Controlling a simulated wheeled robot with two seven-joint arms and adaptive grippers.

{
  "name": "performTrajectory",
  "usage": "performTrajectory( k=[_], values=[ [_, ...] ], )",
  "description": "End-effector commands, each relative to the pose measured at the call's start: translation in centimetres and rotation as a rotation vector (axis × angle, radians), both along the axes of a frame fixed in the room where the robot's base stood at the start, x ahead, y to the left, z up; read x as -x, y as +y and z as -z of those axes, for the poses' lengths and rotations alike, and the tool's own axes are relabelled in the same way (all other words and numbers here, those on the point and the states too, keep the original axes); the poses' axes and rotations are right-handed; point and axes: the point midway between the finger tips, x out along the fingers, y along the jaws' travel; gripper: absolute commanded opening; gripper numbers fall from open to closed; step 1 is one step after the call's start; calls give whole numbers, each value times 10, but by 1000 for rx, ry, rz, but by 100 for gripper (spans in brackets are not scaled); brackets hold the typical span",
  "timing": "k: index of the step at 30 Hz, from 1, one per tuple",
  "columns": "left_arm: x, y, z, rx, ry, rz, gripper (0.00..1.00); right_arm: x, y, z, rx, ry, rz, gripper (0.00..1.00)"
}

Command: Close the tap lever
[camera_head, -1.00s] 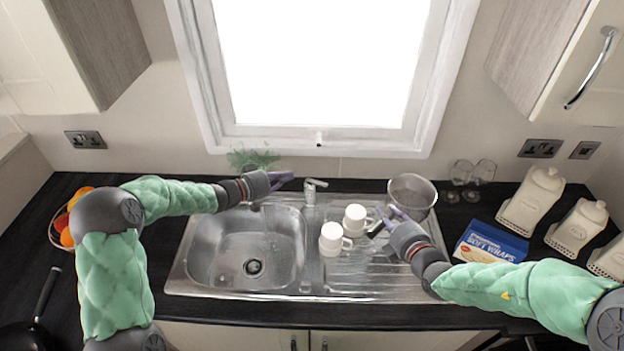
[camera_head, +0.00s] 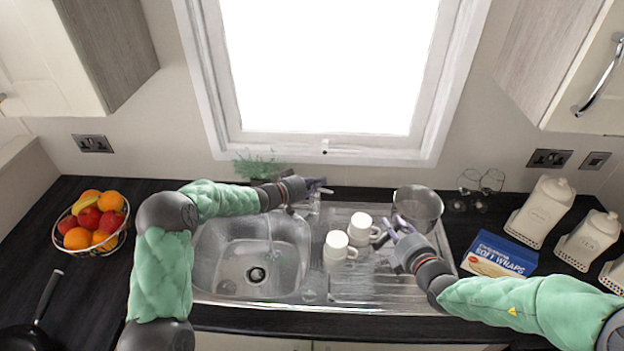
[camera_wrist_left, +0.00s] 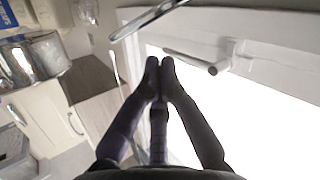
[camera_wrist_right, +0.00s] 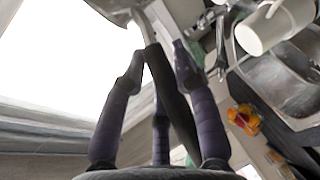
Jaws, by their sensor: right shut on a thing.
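The chrome tap (camera_head: 314,197) stands behind the sink (camera_head: 200,270), partly hidden by my left gripper. The state of its lever is hard to make out. My left gripper (camera_head: 322,185) is at the tap's top, coming from the left. In the left wrist view its fingertips (camera_wrist_left: 159,64) are together with nothing seen between them; a slim metal piece (camera_wrist_left: 150,18), perhaps part of the tap, lies past them. My right gripper (camera_head: 394,222) is over the drainer. In the right wrist view its fingers (camera_wrist_right: 158,58) are shut on the dark handle (camera_wrist_right: 172,95) of the metal pan (camera_head: 420,203).
Two white mugs (camera_head: 336,244) (camera_head: 360,228) stand on the drainer between my grippers. A plant (camera_head: 256,167) is behind the sink. Glasses (camera_head: 480,186), a wraps box (camera_head: 497,255) and white canisters (camera_head: 541,208) are right. A fruit bowl (camera_head: 92,222) is left.

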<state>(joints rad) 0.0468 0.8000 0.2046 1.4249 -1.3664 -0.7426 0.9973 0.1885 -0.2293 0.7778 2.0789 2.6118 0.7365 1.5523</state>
Motion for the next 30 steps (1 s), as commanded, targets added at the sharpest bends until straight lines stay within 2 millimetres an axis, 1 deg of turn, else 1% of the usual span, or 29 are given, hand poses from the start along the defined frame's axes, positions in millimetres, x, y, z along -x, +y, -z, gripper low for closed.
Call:
performTrajectory(
  k=[3,6,20,23,30],
  values=[
    [3,-3,9,0,0,1,0,-1,-1,-1,2,-9,0,0],
    [5,-4,14,2,0,0,0,-1,-1,-1,2,-9,0,0],
    [6,-5,16,-6,-8,1,0,-1,-1,1,2,-9,0,0],
    [8,-8,20,-34,-36,1,0,-1,-1,8,2,-9,0,0],
    [16,-15,32,-143,-145,1,0,-1,-1,32,2,-8,0,0]
  ],
)
